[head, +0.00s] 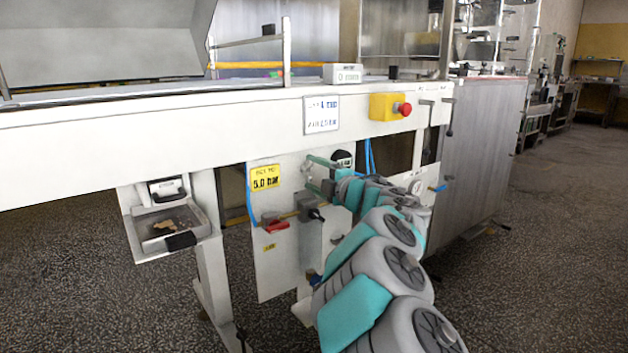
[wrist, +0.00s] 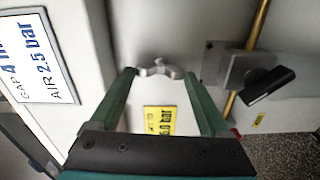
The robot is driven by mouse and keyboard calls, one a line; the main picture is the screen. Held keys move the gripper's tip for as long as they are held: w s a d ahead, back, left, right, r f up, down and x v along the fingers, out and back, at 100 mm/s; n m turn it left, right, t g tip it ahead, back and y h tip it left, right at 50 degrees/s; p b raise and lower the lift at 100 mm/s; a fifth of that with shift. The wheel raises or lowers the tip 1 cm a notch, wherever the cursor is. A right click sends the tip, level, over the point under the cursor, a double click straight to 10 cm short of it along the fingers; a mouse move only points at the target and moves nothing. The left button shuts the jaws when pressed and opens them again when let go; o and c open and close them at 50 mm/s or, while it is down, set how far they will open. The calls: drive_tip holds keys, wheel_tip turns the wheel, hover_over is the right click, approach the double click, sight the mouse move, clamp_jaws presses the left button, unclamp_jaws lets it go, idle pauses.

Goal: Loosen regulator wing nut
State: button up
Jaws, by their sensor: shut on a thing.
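The grey wing nut (wrist: 158,68) sits against the pale panel in the wrist view, with its wings spread sideways. My gripper (wrist: 160,74) has its two green fingers on either side of it, the tips at the ends of the wings. It is shut on the wing nut. In the head view my gripper (head: 309,174) is at the panel under the machine beam, right of the yellow 5.0 bar label (head: 265,178). The wing nut is too small or hidden to make out there. The yellow label (wrist: 160,120) also shows between my fingers in the wrist view.
A black-handled valve (wrist: 268,84) on a brass pipe is right of my fingers. A white card (wrist: 36,55) reading AIR 2.5 bar is at left. In the head view, a red handle (head: 275,226) is below the label, and a red stop button (head: 404,109) is on the beam.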

drive_tip(key=shift+f+n, duration=0.1)
drive_tip(key=shift+n, duration=0.5)
drive_tip(key=o, duration=1.2)
drive_tip(key=shift+s+d, duration=0.1)
drive_tip(key=v, duration=0.7)
drive_tip(key=shift+s+d, duration=0.1)
drive_tip(key=shift+s, duration=0.15)
